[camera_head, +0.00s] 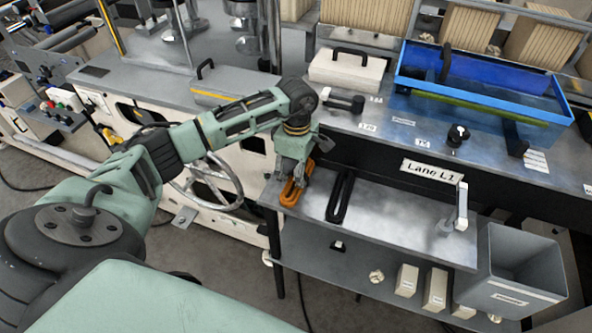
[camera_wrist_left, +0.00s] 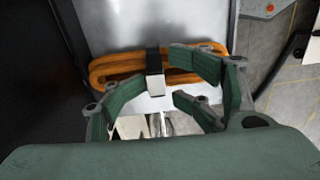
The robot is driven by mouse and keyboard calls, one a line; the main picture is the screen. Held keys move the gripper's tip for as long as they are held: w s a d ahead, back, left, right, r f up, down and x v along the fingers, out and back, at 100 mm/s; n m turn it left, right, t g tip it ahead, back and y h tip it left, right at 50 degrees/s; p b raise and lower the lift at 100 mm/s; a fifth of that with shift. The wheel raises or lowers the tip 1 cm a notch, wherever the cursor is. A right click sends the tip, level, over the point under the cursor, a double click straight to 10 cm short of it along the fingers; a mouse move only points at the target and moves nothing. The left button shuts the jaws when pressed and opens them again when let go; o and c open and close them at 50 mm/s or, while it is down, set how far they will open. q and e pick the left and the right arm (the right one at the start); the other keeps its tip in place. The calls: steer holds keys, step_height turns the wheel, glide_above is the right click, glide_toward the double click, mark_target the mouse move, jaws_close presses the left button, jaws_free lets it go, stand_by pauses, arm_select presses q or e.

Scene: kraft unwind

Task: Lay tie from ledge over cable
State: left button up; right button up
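An orange coiled cable (camera_head: 290,194) lies on the grey ledge (camera_head: 398,222) near its left end. My left gripper (camera_head: 292,172) is directly above this cable, pointing down. In the left wrist view the orange cable (camera_wrist_left: 108,70) lies across the ledge, and a short tie (camera_wrist_left: 153,62), black with a white end, crosses over its middle. The fingers of my left gripper (camera_wrist_left: 158,88) are spread on both sides of the tie. I cannot tell whether they touch it. The tie is hidden in the head view. My right gripper is not in view.
A black coiled cable (camera_head: 341,197) lies on the ledge right of the orange one. A small upright stand (camera_head: 461,207) is farther right. A grey bin (camera_head: 512,270) stands beyond the ledge's right end. A blue tray (camera_head: 480,92) is on the counter behind.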

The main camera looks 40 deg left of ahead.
arm_select(q)
steer(key=shift+s+d+f, duration=0.1)
steer(key=shift+s, duration=0.05)
steer(key=shift+r, duration=0.2)
step_height(320, 180, up, 12)
steer(key=shift+w, duration=0.25)
